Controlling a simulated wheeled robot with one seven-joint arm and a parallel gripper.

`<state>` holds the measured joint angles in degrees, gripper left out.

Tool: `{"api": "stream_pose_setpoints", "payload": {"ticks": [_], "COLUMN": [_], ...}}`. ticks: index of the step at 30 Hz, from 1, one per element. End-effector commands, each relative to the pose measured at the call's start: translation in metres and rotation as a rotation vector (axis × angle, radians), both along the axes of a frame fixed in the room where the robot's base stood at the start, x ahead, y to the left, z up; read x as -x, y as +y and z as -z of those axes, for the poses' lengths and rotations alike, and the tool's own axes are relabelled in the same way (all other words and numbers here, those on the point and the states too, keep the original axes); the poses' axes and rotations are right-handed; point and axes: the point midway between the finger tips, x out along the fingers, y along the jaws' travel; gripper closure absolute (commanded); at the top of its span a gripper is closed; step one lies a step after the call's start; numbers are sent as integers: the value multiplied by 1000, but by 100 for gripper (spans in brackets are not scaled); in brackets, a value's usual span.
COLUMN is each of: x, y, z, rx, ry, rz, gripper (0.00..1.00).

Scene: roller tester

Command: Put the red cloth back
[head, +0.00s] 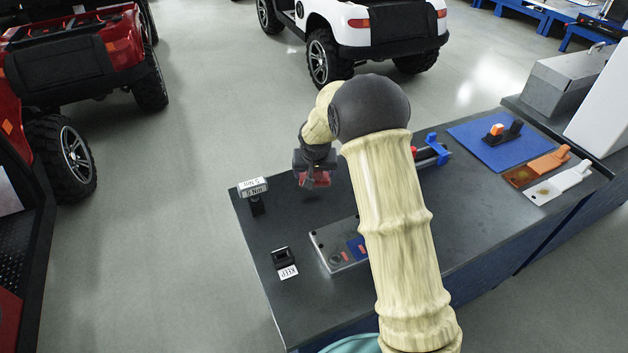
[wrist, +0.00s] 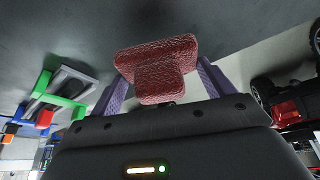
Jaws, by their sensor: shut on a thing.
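The red cloth (wrist: 160,68) is a textured dark red pad with a raised block. In the wrist view it sits between the two purple fingers of my gripper (wrist: 165,85), which is shut on it. In the head view the red cloth (head: 317,181) hangs below my gripper (head: 314,170). It appears to be above the far left part of the dark workbench (head: 275,220), apart from the things around it. My arm hides the middle of the bench.
On the bench are a "5 Nm" sign (head: 253,188), a black holder beside a "KEEP" label (head: 283,260), and a metal control panel (head: 330,250).

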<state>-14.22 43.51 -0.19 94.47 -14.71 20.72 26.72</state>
Motion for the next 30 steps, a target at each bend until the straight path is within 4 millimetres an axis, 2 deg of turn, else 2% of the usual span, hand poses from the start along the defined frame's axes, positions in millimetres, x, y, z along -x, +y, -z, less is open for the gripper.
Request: {"api": "stream_pose_setpoints", "payload": {"ticks": [4,11,23,24,26,30], "x": [0,0,0,0,0,0], "y": [-2,-2,0,0,1,2], "z": [6,35,41,39,39,39], "rx": [0,1,0,0,-1,0], "ry": [2,2,-1,-1,0,0], "rz": [2,3,0,0,-1,-3], "gripper": [44,44,44,11,0,0]}}
